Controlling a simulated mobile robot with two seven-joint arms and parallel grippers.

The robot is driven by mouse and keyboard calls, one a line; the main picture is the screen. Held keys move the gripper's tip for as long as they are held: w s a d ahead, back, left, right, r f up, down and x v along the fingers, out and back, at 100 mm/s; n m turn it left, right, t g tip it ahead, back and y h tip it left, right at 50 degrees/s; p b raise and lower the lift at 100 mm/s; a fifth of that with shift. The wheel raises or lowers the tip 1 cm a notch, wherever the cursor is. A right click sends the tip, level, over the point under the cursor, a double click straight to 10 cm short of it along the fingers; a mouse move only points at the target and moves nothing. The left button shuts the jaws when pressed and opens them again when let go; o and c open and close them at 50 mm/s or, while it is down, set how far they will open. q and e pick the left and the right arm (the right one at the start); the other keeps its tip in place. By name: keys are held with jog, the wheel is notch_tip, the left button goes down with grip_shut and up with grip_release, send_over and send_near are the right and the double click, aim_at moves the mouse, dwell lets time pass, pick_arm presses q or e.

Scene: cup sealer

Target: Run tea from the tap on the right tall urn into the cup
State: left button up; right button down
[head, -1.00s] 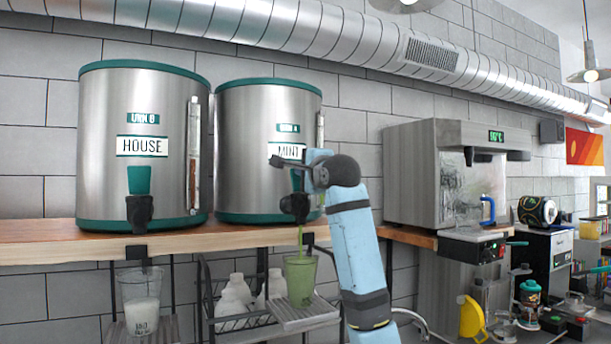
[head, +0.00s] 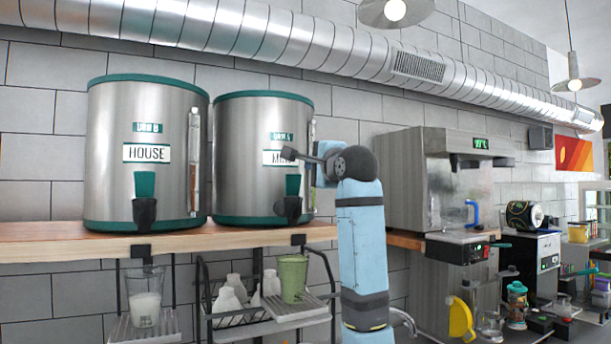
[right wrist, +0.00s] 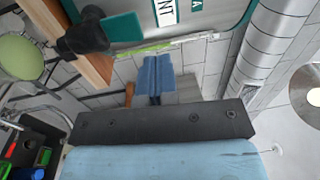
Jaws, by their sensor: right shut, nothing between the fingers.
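The right tall urn (head: 244,130) is steel with teal rims and a label partly covered by my right gripper. Its black tap (head: 289,207) with a teal handle (head: 293,184) shows in the head view; the tap is also in the right wrist view (right wrist: 84,36). The green cup (head: 292,278) stands upright on a rack shelf below the tap, and its round top shows in the right wrist view (right wrist: 20,57). No stream shows between tap and cup. My right gripper (head: 287,153) is shut and empty, in front of the urn above the handle. My left gripper is out of view.
The left urn (head: 104,165), labelled HOUSE, stands on the same wooden shelf (head: 60,236). A clear cup with white contents (head: 146,303) sits under its tap. White bottles (head: 229,299) stand in the rack. A steel machine (head: 404,180) is at right.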

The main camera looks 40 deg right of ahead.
jog(key=s, duration=0.3)
jog(key=shift+s+a+r+b, duration=0.2)
jog(key=shift+a+r+b, duration=0.1)
jog(key=shift+a+b, duration=0.1)
jog(key=shift+s+a, duration=0.1)
dwell(0.5)
dwell(1.0)
